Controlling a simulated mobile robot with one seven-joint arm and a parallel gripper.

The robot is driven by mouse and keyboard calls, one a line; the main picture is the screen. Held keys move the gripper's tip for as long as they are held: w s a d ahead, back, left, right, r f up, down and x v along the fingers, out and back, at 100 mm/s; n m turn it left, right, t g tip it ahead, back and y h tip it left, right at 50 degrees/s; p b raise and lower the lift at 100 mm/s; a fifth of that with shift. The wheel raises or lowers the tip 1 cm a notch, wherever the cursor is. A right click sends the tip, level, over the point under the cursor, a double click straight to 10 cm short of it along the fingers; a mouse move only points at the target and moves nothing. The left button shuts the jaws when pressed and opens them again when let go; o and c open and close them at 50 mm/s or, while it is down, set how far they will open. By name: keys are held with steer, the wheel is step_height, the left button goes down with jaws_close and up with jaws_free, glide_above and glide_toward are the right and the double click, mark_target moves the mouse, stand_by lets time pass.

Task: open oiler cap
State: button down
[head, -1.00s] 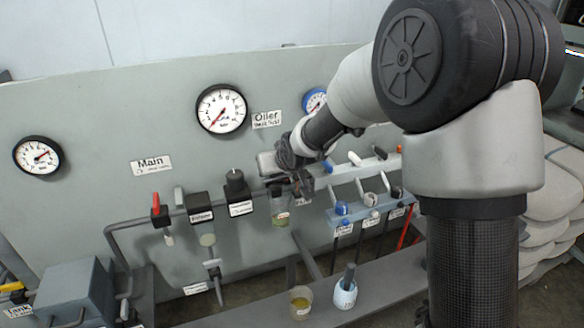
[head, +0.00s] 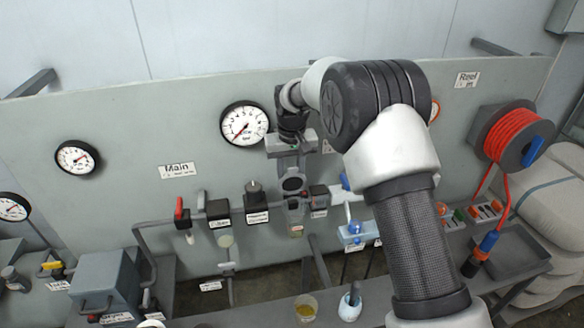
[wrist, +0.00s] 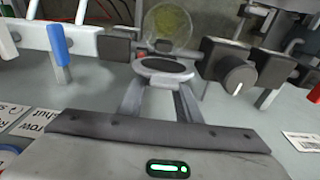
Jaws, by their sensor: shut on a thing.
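My gripper (head: 293,184) points down in front of the panel, above the oiler (head: 296,212). The oiler is a small unit with a clear bowl in the pipe row. In the wrist view my fingers (wrist: 162,80) reach forward and are shut on a round grey cap with a dark top (wrist: 166,66). The cap also shows in the head view (head: 292,184), right above the oiler body. I cannot tell whether the cap touches the oiler. My arm hides part of the panel and the oiler sign.
Black-topped units with a knob (head: 256,200) stand left of the oiler. Blue-handled valves (head: 354,229) are close on the right. An oil cup (head: 306,308) and a white holder (head: 350,306) stand on the bench below. A red hose reel (head: 510,135) is at far right.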

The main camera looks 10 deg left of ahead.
steer(key=shift+w+f+g, duration=0.1)
steer(key=shift+f+g, duration=0.15)
steer(key=shift+g, duration=0.05)
stand_by(0.4)
steer(key=c, duration=1.3)
jaws_free()
steer(key=shift+r, duration=0.1)
steer(key=r, duration=1.7)
steer(key=shift+s+d+r, duration=0.1)
steer(key=shift+s+r, duration=0.1)
steer(key=shift+s, duration=0.15)
steer(key=shift+f, duration=0.1)
